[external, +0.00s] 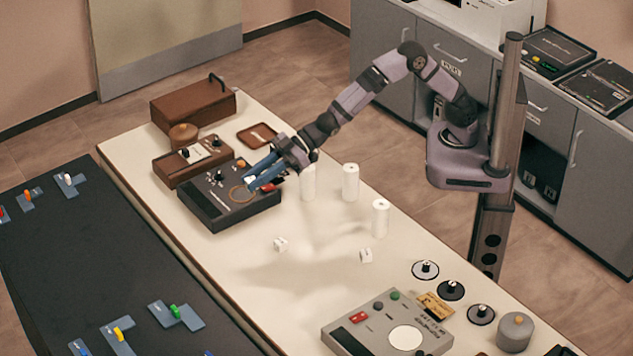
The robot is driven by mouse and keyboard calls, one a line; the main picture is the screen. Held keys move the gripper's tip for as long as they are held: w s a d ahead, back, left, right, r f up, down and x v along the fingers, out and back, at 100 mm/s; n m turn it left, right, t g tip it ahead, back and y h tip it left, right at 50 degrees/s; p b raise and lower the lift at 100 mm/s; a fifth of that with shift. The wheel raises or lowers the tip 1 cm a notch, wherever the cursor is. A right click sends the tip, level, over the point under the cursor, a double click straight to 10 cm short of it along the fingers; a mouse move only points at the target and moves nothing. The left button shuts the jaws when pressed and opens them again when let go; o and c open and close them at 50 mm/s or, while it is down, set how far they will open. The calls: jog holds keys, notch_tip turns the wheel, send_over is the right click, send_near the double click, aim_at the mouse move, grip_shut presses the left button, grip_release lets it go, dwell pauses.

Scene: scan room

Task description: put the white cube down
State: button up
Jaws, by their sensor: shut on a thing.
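Two small white cubes with dark marks show on the pale table. One cube (281,244) lies near the table's middle, and the other cube (366,256) lies to its right. My gripper (252,182) has blue fingers and reaches left and down over the right part of a black control box (212,205).
White cylinders (350,182) stand close to the right of my gripper, one partly behind the wrist. A brown box (194,104) and a brown tray (257,136) lie beyond. A grey device (388,325) stands at the near end. The table's middle is mostly clear.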

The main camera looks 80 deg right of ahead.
jog(key=shift+r, duration=0.75)
